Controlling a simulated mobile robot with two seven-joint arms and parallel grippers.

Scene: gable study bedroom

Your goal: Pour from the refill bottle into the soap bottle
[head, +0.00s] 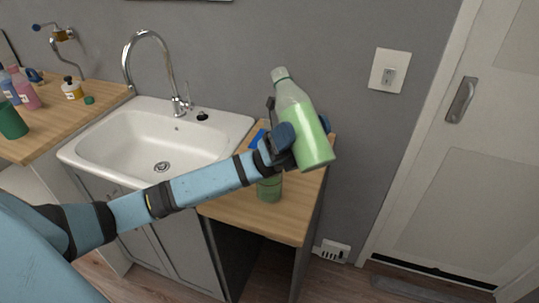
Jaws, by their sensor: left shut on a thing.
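The refill bottle (305,128), a clear bottle with green liquid and a whitish top, is held over the wooden counter right of the sink. It leans, with its top toward the upper left and its base lower right. My left gripper (304,131) is shut around its body, one finger showing on each side. A green bottle, which looks like the soap bottle (269,189), stands on the counter below and behind my wrist. My left forearm hides its upper part, so I cannot see its opening. My right gripper is out of view.
A white sink (128,143) with a curved tap (155,60) lies left of the held bottle. Several small bottles and a green cup (11,122) stand on the left counter. The right counter's front (267,222) is clear. A door (450,140) is at right.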

